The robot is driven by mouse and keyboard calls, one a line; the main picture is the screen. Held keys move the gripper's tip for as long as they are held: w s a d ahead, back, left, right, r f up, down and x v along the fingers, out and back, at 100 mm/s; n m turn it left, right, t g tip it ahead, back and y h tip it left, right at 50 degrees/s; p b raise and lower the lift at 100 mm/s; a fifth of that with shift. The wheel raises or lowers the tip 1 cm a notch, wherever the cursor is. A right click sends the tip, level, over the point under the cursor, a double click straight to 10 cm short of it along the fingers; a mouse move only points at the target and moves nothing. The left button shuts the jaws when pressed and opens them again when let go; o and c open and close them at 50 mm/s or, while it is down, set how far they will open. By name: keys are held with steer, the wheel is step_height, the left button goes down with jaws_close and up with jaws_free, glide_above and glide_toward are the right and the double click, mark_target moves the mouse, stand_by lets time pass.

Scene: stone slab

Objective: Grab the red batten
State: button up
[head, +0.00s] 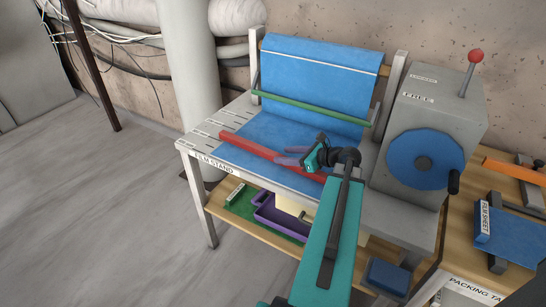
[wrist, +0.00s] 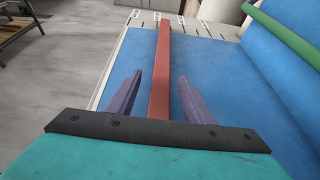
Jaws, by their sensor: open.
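The red batten (head: 261,152) lies along the front of the film stand, over the blue film, running from the left edge towards the right. In the wrist view the batten (wrist: 161,80) runs straight away from my gripper, between its two fingers. My gripper (head: 281,155) reaches over the right half of the batten. Its purple fingers (wrist: 155,92) are apart, one on each side of the batten, with gaps showing on both sides. Whether the fingertips are level with the batten or above it I cannot tell. My arm hides the batten's right end in the head view.
The film stand (head: 204,148) carries blue film (head: 318,75) hanging at the back and a green bar (head: 310,110) across it. A grey machine with a blue wheel (head: 425,158) stands to the right. A purple tray (head: 280,218) sits on the lower shelf.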

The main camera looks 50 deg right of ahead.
mark_target(273, 153)
steer(key=shift+p+x, duration=0.65)
steer(key=shift+x, duration=1.7)
steer(key=shift+d, duration=0.15)
jaws_close()
